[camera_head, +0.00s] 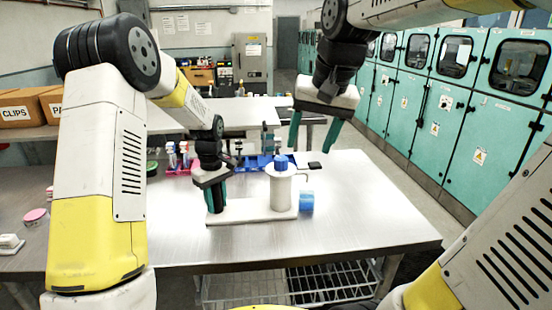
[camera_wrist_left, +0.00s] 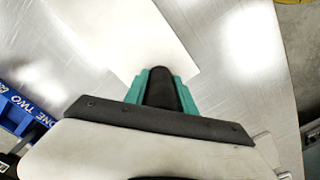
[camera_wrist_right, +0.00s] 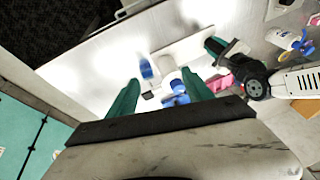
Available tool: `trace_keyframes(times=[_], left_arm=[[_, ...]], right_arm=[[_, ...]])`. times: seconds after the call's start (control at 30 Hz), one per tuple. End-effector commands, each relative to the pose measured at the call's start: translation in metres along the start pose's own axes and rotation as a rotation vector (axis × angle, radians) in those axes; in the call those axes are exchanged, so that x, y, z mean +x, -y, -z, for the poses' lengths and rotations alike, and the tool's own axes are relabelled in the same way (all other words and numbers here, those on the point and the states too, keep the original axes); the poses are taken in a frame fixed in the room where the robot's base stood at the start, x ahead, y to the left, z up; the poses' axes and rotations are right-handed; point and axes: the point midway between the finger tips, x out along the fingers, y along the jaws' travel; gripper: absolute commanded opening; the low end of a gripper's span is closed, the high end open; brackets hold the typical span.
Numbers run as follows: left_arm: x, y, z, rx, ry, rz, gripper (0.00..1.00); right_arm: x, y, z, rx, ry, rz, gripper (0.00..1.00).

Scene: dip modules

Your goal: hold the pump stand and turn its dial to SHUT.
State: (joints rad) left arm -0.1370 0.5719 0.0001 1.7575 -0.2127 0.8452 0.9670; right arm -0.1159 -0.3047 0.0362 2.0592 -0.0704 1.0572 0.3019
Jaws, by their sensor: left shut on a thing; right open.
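The pump stand has a flat white base (camera_head: 240,216) and a white upright cylinder (camera_head: 280,191) with a blue dial (camera_head: 281,164) on top. Its base also shows in the left wrist view (camera_wrist_left: 135,35). My left gripper (camera_head: 216,197) is shut on a dark upright grip (camera_wrist_left: 160,88) at the left end of the base. My right gripper (camera_head: 315,132) is open and empty, raised behind and right of the stand. The right wrist view shows the blue dial (camera_wrist_right: 178,87) between its fingers, some distance beyond them. The dial's marking is too small to read.
A blue cylindrical piece (camera_head: 306,200) is just right of the stand. Blue trays (camera_head: 256,162) and a pink rack (camera_head: 180,162) stand behind it. The metal table (camera_head: 365,215) is clear at the right. Boxes (camera_head: 22,108) stand at far left.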

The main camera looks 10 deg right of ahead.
Motion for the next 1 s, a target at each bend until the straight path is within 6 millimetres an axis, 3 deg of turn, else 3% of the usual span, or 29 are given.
trace_keyframes(times=[0.03, 0.2, 0.5, 0.73, 1.0], left_arm=[[-0.001, 0.000, 0.000, 0.000, -0.001, -0.001, 0.00], [-0.001, -0.001, 0.000, 0.000, -0.001, -0.001, 0.00], [-0.001, 0.000, 0.000, 0.000, -0.001, -0.001, 0.00], [0.000, 0.000, 0.000, 0.000, -0.001, -0.001, 0.00], [0.000, 0.000, 0.000, 0.000, -0.001, -0.001, 0.00]], right_arm=[[0.003, 0.006, 0.017, 0.027, 0.029, -0.014, 0.59], [0.014, 0.021, 0.064, 0.134, 0.111, -0.071, 0.59], [0.052, 0.046, 0.130, 0.321, 0.226, -0.183, 0.59], [0.072, 0.054, 0.151, 0.406, 0.265, -0.237, 0.59], [0.094, 0.052, 0.148, 0.422, 0.274, -0.248, 0.59]])
